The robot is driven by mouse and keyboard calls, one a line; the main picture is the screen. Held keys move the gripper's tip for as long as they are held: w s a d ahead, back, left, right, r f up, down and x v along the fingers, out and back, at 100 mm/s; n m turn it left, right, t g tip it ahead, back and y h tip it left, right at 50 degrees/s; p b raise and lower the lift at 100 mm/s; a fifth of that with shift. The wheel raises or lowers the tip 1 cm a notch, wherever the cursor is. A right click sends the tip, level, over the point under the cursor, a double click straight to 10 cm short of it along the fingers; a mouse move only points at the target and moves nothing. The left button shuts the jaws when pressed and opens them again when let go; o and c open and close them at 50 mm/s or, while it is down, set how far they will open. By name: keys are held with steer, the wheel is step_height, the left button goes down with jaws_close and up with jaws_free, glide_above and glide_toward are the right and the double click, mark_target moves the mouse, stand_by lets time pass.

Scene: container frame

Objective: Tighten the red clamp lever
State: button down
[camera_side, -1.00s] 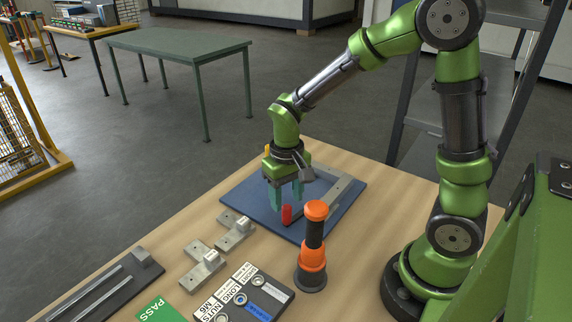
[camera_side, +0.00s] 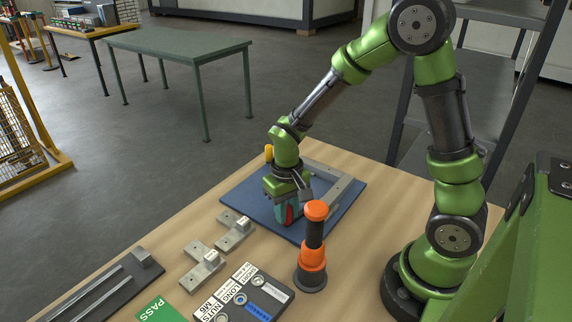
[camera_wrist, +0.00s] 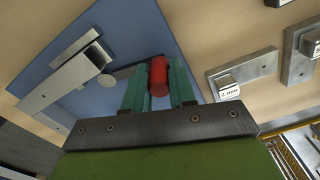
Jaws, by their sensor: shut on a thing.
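The red clamp lever (camera_wrist: 158,75) stands between the two teal fingers of my gripper (camera_wrist: 158,84) in the wrist view, with the fingers close on both sides of it. In the side view my gripper (camera_side: 287,213) is low over the blue mat (camera_side: 330,214), and a little of the red lever (camera_side: 289,214) shows between the fingers. A grey metal frame corner (camera_side: 345,187) lies on the mat behind and to the right of my gripper; it also shows in the wrist view (camera_wrist: 66,80). The lever's dark arm is partly hidden by the fingers.
An orange and black upright tool (camera_side: 313,250) stands close in front of my gripper, to its right. Metal brackets (camera_side: 235,231) lie left of the mat. A labelled black tray (camera_side: 245,298) is at the front. Bare wood lies behind the mat.

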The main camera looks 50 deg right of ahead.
steer(key=shift+w, duration=0.1)
stand_by(0.3)
steer(key=shift+w+d+m, duration=0.15)
steer(key=shift+w+m, duration=0.3)
steer(key=shift+m, duration=0.3)
steer(key=shift+w+d+m, duration=0.15)
steer(key=shift+w+m, duration=0.3)
steer(key=shift+m, duration=0.3)
steer(key=shift+w+d+m, duration=0.3)
steer(key=shift+w+m, duration=0.2)
steer(key=shift+m, duration=0.4)
steer(key=w+d+m, duration=0.1)
steer(key=m, duration=0.1)
steer(key=w+d+m, duration=0.1)
steer(key=m, duration=0.1)
steer(key=shift+m, duration=0.3)
steer(key=d+m, duration=0.1)
steer(key=w+d+m, duration=0.1)
steer(key=m, duration=0.1)
steer(key=shift+d, duration=0.1)
steer(key=shift+w+d+m, duration=0.1)
steer(key=shift+d+m, duration=0.45)
steer(key=shift+m, duration=0.4)
steer(key=shift+d+m, duration=0.55)
steer(key=shift+m, duration=0.4)
steer(key=c, duration=0.9)
jaws_free()
